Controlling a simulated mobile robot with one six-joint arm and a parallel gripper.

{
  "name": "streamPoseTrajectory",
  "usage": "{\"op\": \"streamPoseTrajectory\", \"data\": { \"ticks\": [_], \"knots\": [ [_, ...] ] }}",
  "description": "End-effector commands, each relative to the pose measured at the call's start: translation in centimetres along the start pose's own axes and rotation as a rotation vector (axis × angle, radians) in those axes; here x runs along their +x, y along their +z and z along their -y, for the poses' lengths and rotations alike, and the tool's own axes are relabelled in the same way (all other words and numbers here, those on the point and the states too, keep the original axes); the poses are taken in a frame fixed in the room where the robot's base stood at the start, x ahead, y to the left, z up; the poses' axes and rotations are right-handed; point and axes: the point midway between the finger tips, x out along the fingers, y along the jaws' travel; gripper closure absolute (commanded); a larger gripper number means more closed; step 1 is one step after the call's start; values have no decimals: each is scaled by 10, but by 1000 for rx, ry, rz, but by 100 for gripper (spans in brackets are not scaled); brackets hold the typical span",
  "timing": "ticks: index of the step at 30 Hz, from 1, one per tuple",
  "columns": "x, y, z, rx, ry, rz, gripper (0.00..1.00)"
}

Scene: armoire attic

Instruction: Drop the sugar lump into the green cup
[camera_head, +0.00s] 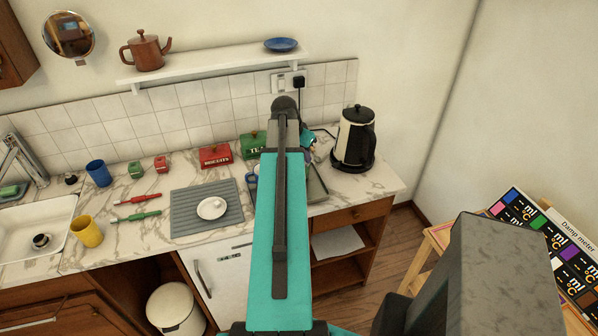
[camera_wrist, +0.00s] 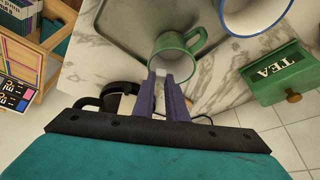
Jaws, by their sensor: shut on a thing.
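My gripper (camera_wrist: 166,84) is shut on the sugar lump (camera_wrist: 160,72), a small white cube between the purple fingertips in the wrist view. The green cup (camera_wrist: 183,45) is just beyond the fingertips, with its handle to the right. The lump overlaps the cup's rim in the picture; I cannot tell its height above the mouth. In the head view my arm hides most of this area, and the lump is not visible there.
A grey tray (camera_wrist: 120,28) lies by the cup, with a blue-rimmed cup (camera_wrist: 232,22) close by. The green tea box (camera_wrist: 282,72) stands to the right. In the head view, a kettle (camera_head: 354,140) stands right of my arm.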

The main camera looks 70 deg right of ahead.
Motion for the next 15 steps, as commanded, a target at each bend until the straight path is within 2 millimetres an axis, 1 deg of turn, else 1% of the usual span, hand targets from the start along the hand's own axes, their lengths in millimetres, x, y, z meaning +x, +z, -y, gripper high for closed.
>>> {"op": "streamPoseTrajectory", "data": {
  "ticks": [10, 11, 12, 14, 15],
  "knots": [
    [2, 1, 0, 0, 0, 0, 100],
    [2, 1, 0, 0, 0, 0, 85],
    [2, 1, 0, 0, 0, 0, 78],
    [2, 1, 0, 0, 0, 0, 68],
    [2, 1, 0, 0, 0, 0, 66]
  ]
}}
